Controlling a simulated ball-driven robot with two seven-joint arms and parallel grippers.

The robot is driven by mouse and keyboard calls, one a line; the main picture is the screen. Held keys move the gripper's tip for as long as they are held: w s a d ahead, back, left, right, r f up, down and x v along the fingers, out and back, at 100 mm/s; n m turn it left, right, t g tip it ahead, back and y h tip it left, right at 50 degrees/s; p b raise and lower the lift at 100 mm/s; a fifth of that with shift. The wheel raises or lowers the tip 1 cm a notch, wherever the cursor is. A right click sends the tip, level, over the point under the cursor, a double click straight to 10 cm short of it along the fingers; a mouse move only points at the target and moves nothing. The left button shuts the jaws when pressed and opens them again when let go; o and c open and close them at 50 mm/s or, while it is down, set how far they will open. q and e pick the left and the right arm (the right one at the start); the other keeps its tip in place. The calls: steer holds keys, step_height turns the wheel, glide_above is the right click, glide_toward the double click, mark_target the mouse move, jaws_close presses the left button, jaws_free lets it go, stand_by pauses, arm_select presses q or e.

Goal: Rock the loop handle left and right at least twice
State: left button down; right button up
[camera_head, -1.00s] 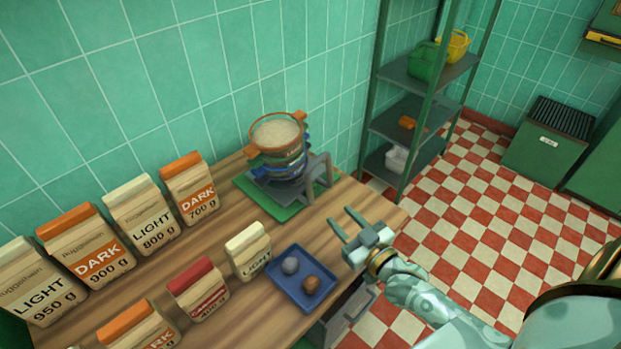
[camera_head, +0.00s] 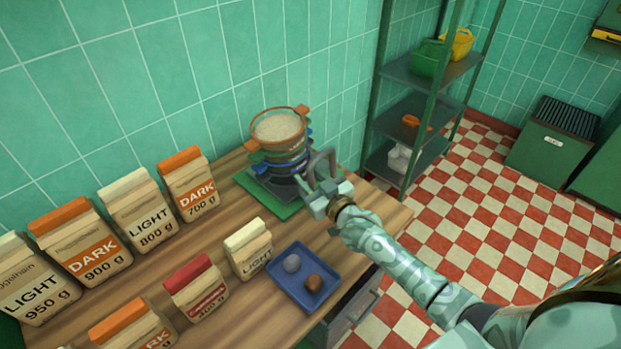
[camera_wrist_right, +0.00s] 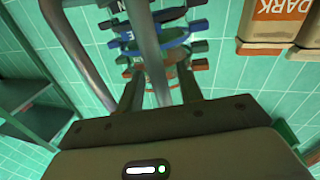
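The grey loop handle (camera_head: 327,160) rises at the right side of a stack of coloured sieves (camera_head: 281,140), which stands on a dark base. My right gripper (camera_head: 307,187) is at the handle, in front of the stack. In the right wrist view, one bar of the loop handle (camera_wrist_right: 148,45) runs between the two separated fingers of my right gripper (camera_wrist_right: 160,88); the gripper looks open, and I cannot tell whether a finger touches the bar. A second bar of the loop lies left of the fingers there. My left gripper is not in view.
A green mat (camera_head: 262,197) lies under the base. A blue tray (camera_head: 301,300) with two small balls and several flour bags (camera_head: 94,248) stand on the wooden table (camera_head: 215,227). A tiled wall is close behind the sieves. A metal shelf (camera_head: 420,72) stands beyond the table.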

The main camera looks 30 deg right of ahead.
jaws_close()
steer(key=d+m, duration=0.1)
steer(key=d+m+p, duration=0.1)
steer(key=w+r+m+p, duration=0.1)
steer(key=shift+d+g, duration=0.3)
steer(key=shift+d, duration=0.1)
jaws_free()
steer(key=shift+s, duration=0.1)
